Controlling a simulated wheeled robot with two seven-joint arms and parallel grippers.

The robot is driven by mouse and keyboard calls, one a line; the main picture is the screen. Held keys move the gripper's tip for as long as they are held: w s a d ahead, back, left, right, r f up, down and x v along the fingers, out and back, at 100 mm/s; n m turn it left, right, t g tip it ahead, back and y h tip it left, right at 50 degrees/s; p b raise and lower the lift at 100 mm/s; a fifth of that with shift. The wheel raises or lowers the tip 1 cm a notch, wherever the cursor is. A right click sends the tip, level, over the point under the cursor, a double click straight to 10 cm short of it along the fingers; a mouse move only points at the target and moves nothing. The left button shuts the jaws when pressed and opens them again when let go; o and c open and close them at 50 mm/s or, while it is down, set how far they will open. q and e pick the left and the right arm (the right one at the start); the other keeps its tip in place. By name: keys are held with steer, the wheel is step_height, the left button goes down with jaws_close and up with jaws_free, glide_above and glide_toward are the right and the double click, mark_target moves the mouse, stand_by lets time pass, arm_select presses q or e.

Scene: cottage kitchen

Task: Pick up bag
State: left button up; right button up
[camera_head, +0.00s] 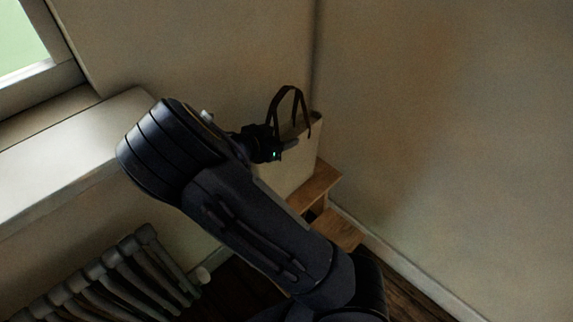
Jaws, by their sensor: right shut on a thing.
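A cream bag (302,152) with dark brown handles stands on a small wooden stool in the room's corner. My right gripper (284,148) is at the bag's upper part, just below the handles, and is shut on the bag. My right arm covers the lower left of the bag. The exact spot where the fingers grip is small and dark. My left gripper is not in view.
The wooden stool (323,186) stands against the walls in the corner. A pale window sill (70,160) juts out at the left, above a dark ribbed radiator (125,284). Bare wall and dark floorboards lie to the right.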

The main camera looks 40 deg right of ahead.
steer(key=c, duration=0.3)
steer(key=shift+r, duration=0.15)
